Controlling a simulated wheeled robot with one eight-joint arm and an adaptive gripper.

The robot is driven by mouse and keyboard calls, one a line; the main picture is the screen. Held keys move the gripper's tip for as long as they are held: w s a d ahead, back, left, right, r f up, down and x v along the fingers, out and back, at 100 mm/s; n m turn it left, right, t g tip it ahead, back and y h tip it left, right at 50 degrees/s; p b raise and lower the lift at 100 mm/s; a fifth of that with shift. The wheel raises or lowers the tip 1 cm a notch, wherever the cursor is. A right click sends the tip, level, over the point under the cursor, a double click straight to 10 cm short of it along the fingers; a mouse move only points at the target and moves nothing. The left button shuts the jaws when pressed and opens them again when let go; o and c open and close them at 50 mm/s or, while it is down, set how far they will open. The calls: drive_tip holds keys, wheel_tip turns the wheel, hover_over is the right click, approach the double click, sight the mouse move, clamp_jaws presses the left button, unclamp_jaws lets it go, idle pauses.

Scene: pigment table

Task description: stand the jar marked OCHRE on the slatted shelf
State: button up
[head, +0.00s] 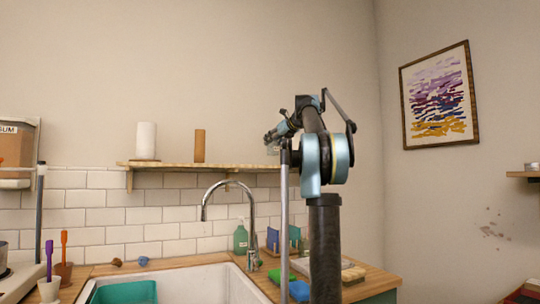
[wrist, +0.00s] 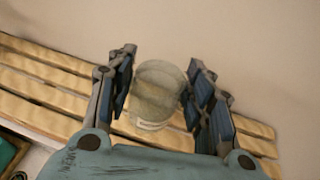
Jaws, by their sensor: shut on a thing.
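My gripper (wrist: 161,62) is shut on a glassy, greyish jar (wrist: 156,92) in the wrist view, one finger on each side. A pale label shows low on the jar, but its writing is too small to read. The slatted shelf (wrist: 42,88) runs behind and below the jar in that view. In the head view the wooden shelf (head: 225,165) is on the wall, and my gripper (head: 272,137) is at its right end. The jar is mostly lost behind the fingers there. I cannot tell whether the jar's base touches the slats.
Below are a curved tap (head: 204,205), a sink (head: 205,285) and a green soap bottle (head: 240,238). The shelf between the cylinder and my gripper is clear.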

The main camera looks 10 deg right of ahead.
sight(276, 147)
drive_tip(key=shift+s+f, duration=0.1)
drive_tip(key=shift+f, duration=2.25)
drive_tip(key=o, duration=1.1)
drive_tip(key=v, duration=1.2)
